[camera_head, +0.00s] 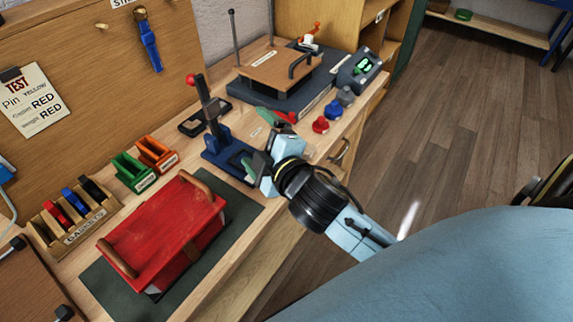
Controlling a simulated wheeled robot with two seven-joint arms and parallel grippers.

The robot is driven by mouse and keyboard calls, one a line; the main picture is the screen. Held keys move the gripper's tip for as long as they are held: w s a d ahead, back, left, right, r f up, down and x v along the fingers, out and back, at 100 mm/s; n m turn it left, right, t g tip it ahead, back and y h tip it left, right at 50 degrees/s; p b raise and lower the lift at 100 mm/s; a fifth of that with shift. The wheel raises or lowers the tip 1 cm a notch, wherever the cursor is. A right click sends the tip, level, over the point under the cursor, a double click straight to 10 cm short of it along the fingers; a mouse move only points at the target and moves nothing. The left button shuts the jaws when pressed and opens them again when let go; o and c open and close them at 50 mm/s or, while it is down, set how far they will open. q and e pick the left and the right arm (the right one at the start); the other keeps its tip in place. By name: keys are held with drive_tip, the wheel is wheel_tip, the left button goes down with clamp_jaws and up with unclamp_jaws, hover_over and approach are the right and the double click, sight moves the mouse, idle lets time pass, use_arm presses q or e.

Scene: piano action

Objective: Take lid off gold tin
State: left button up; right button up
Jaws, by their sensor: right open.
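I see no gold tin and no lid of one in the head view. My right gripper (258,145) is open above the workbench, beside a dark blue press (212,128) with a red-knobbed lever. Nothing shows between its fingers. The gripper and its wrist hide part of the bench and the press base. My left gripper is not in view.
A red box (165,228) with brown handles sits on a dark green mat (242,213). Small green (134,172) and orange (157,154) bins stand behind it. A test fixture (282,72), a meter (360,68) and colored knobs (321,125) occupy the far end.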

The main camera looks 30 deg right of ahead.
drive_tip(key=w+a+r+n+t+y, duration=0.25)
drive_tip(key=a+r+n+y, duration=0.9)
drive_tip(key=n, duration=0.65)
drive_tip(key=s+a+n+g+y, duration=0.2)
drive_tip(key=a+n+g+y, duration=0.2)
drive_tip(key=n+g+y, duration=0.7)
wheel_tip(320, 180, down, 9)
drive_tip(key=n+g+h, duration=0.6)
drive_tip(key=n+h, duration=0.3)
drive_tip(key=n, duration=0.6)
drive_tip(key=w+d+f+n+g+h, duration=0.1)
drive_tip(key=w+d+f+n+h, duration=0.15)
drive_tip(key=d+h, duration=0.75)
drive_tip(key=w+d+f+n+g+h, duration=0.1)
drive_tip(key=d+f+n+h, duration=0.25)
drive_tip(key=d, duration=1.15)
wheel_tip(320, 180, down, 6)
drive_tip(key=shift+f, duration=0.1)
drive_tip(key=shift+w+f, duration=0.15)
drive_tip(key=shift+f, duration=1.35)
drive_tip(key=shift+w+f, duration=0.15)
drive_tip(key=shift+f, duration=1.35)
